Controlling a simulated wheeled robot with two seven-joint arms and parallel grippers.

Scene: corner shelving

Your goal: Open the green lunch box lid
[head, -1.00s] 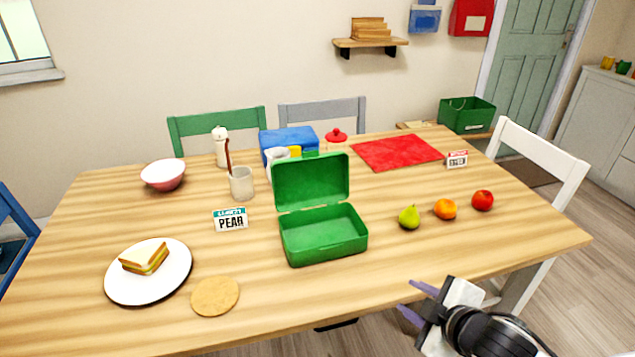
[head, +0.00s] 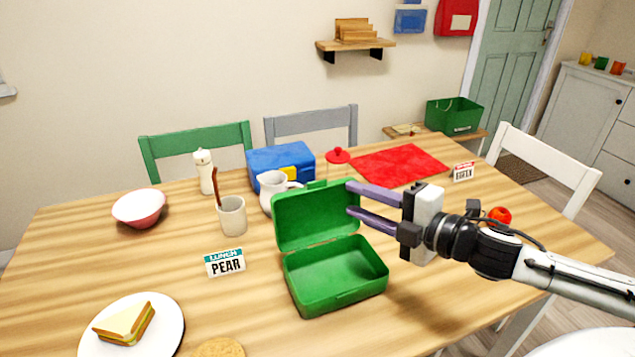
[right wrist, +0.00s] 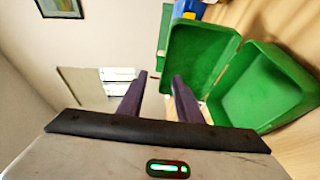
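The green lunch box (head: 335,272) stands open on the wooden table, and its inside looks empty. Its lid (head: 310,217) stands raised, leaning a little back from the hinge side. My right gripper (head: 349,199) is at the lid's right edge, with its two purple fingers apart and pointing left. The fingertips overlap the lid's edge in the head view. In the right wrist view the fingers (right wrist: 157,78) are apart with nothing between them, and the lid (right wrist: 192,60) is just right of them. I cannot tell whether they touch. My left gripper is not in view.
A white mug (head: 272,190) and a blue lunch box (head: 280,165) stand behind the lid. A PEAR card (head: 225,262) stands to the left. A red apple (head: 499,214) shows behind my right arm. A red mat (head: 400,164) lies at the back.

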